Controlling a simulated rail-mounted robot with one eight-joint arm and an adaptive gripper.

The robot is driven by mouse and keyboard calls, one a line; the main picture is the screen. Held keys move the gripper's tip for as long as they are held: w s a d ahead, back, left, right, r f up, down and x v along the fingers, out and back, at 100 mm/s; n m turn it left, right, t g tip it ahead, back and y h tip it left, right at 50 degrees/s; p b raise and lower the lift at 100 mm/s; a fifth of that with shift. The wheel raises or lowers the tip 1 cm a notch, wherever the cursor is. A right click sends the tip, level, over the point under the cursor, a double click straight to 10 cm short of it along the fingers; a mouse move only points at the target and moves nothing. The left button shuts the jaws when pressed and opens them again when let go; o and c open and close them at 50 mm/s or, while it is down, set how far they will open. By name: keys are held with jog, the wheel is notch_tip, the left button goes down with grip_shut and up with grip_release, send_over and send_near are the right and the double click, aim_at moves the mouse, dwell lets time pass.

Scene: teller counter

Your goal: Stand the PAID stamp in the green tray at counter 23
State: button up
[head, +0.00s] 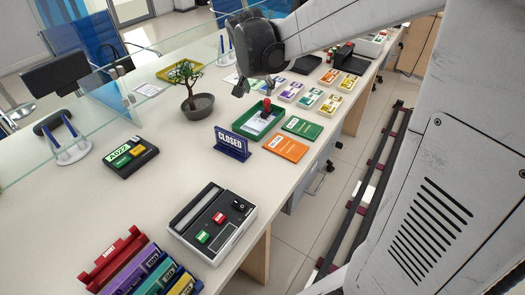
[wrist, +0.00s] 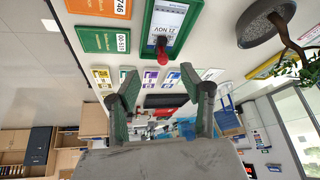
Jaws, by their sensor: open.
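The green tray (head: 239,125) lies on the counter behind the CLOSED sign and holds a white printed slip. It also shows at the top of the wrist view (wrist: 147,22). A stamp with a red knob handle (head: 267,104) appears upright at the tray's far end; the knob also shows in the wrist view (wrist: 173,51). I cannot read its label or see its base clearly. My gripper (head: 255,88) is above and just beyond that end, fingers apart and empty. In the wrist view its fingertips (wrist: 158,73) are spread below the knob, not around it.
A potted bonsai (head: 197,107) stands left of the tray. The CLOSED sign (head: 231,143) is in front. Green and orange booklets (head: 287,149) and several banknote bundles (head: 308,97) lie to the right. A glass screen runs along the left.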

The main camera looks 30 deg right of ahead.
jog(key=s+a+n+t+y, duration=0.1)
jog(key=s+a, duration=0.3)
jog(key=s, duration=0.4)
jog(key=s+a+n+y, duration=0.1)
jog(key=s+a+n, duration=0.3)
jog(key=s, duration=0.5)
jog(key=s+a+r+n+t+y, duration=0.1)
jog(key=s+a+n, duration=0.2)
jog(key=s, duration=0.6)
jog(key=shift+a+t, duration=0.3)
jog(key=shift+a, duration=0.15)
